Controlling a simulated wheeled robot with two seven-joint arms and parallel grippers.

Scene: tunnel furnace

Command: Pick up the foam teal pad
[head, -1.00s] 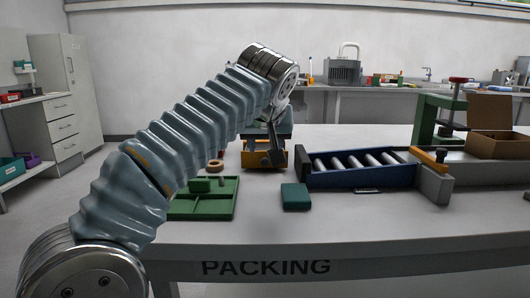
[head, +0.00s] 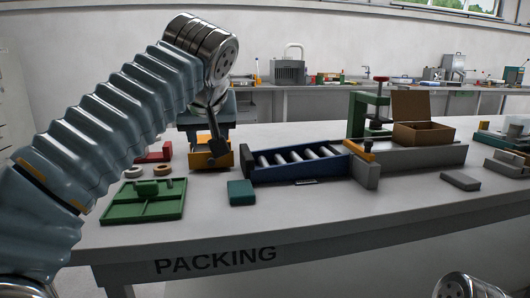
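The teal pad (head: 241,193) is a small block-shaped piece lying flat on the white table, in front of the left end of the blue roller tray. My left arm comes in from the left, and its gripper (head: 214,141) points down behind the pad, in front of the orange box. It is apart from the pad, which stands clear in view. One dark finger shows; the arm hides much of the rest, so I cannot see how far the fingers are apart. My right gripper is out of view; only a metal joint of mine shows at the bottom right.
A green divided tray (head: 150,209) lies left of the pad. An orange box (head: 202,161) stands behind it, and a blue roller tray (head: 300,170) lies to its right. A cardboard box (head: 423,134) and green press (head: 360,115) stand farther back. The table in front is clear.

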